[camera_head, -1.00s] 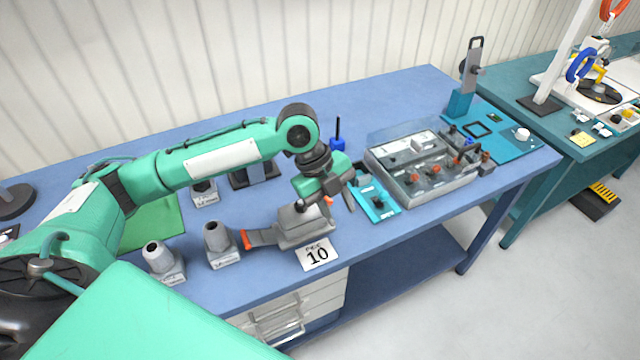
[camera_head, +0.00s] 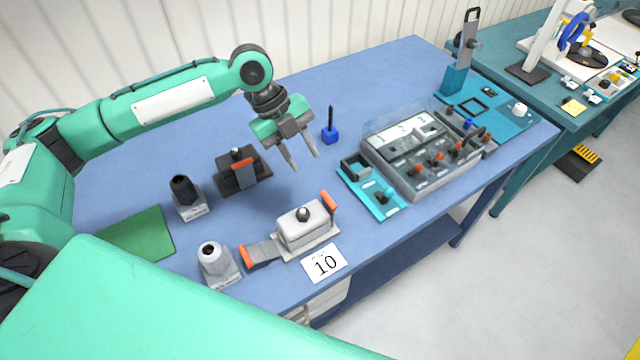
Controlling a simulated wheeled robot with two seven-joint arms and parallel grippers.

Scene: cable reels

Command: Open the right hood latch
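The grey hood (camera_head: 303,224) with a dark knob on top sits on its base near the table's front edge. Its left latch (camera_head: 262,253), grey with an orange end, lies folded outward to the left, flat near the table. Its right latch (camera_head: 328,203), with an orange end, stands up against the hood's right side. My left gripper (camera_head: 304,161) is open and empty, above and behind the hood, apart from it. My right gripper is not in view.
A white card marked 10 (camera_head: 324,263) lies in front of the hood. Grey posts (camera_head: 215,264) and a dark unit with an orange latch (camera_head: 240,172) stand left. A teal plate (camera_head: 385,207) and a grey component box (camera_head: 408,178) stand right. Behind is a blue holder (camera_head: 330,135).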

